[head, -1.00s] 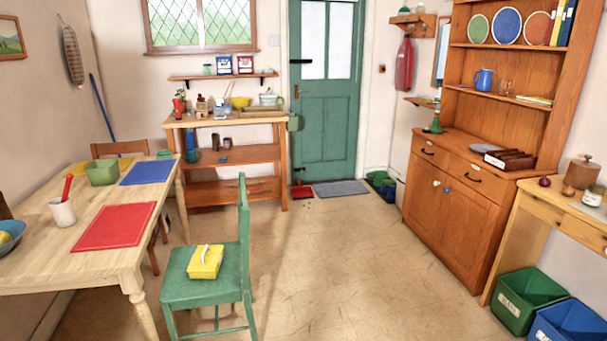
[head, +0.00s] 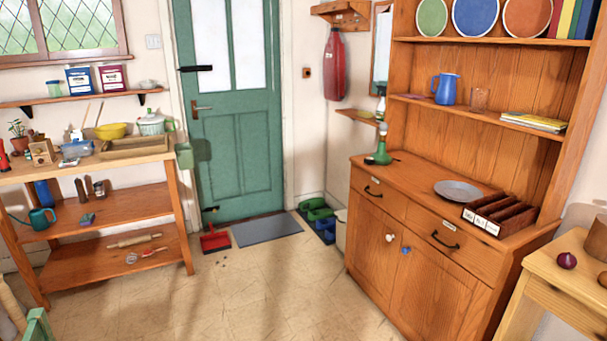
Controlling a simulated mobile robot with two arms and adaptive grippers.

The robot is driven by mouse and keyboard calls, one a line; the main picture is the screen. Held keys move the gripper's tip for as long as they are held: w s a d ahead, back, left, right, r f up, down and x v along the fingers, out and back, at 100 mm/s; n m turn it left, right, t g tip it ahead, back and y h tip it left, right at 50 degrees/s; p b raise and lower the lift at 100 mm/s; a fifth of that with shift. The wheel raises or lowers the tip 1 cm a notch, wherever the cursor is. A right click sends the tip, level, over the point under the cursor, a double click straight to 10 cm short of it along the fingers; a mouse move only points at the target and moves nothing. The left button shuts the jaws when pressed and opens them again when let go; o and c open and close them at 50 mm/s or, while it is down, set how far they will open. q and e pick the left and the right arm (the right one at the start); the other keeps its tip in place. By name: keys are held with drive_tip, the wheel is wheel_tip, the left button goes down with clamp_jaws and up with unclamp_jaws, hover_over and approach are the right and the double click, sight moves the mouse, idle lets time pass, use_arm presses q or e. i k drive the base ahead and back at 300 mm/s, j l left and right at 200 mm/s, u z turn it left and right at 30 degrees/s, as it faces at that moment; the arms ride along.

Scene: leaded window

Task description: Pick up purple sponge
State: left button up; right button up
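No object is clearly recognisable as a purple sponge. A small bluish-purple block (head: 87,219) lies on the middle shelf of the wooden shelf bench (head: 120,208) at the left. It is too small to tell whether it is a sponge. Neither of my grippers is in view.
A teal watering can (head: 38,219) stands left of the block. The green door (head: 238,150) has a grey mat (head: 267,229) and a red dustpan (head: 215,239) before it. A wooden dresser (head: 430,255) stands right. A green chair (head: 38,327) edges in at lower left. The middle floor is clear.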

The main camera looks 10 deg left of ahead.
sight(89, 219)
drive_tip(key=i+j+u, duration=0.15)
drive_tip(key=i+u, duration=0.15)
drive_tip(key=i, duration=0.2)
drive_tip(key=i+u, duration=0.35)
drive_tip(key=i, duration=0.2)
drive_tip(key=i+l+u, duration=0.15)
drive_tip(key=i+u, duration=0.15)
drive_tip(key=i, duration=0.2)
drive_tip(key=i+l+u, duration=0.35)
drive_tip(key=i, duration=0.15)
drive_tip(key=i+l+u, duration=0.3)
drive_tip(key=i, duration=0.15)
